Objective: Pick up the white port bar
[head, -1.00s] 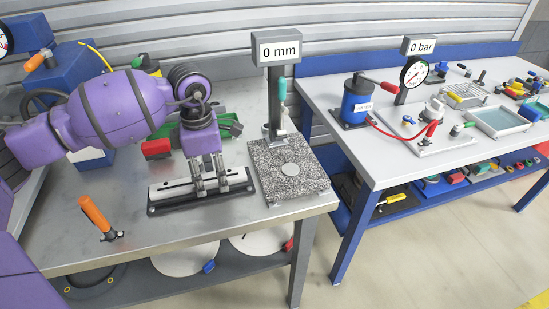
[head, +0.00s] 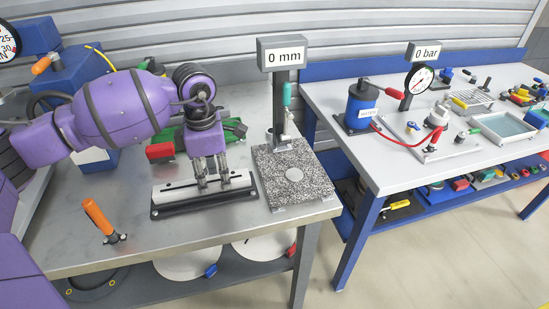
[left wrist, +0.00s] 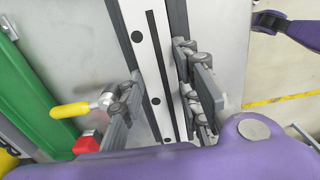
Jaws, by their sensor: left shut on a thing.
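The white port bar (head: 178,193) is long and flat and lies along a black holder (head: 185,210) near the front of the steel bench. It also shows in the left wrist view (left wrist: 147,62) as a white strip with dark holes. My left gripper (head: 214,184) points down over the middle of the bar. It is shut on the bar, with one finger on each long side. The bar appears to be still down in the holder.
Right of the holder stands a granite plate (head: 312,183) with a post and a "0 mm" display (head: 283,54). Green and red parts (head: 160,151) lie behind the gripper. The front middle of the bench is clear.

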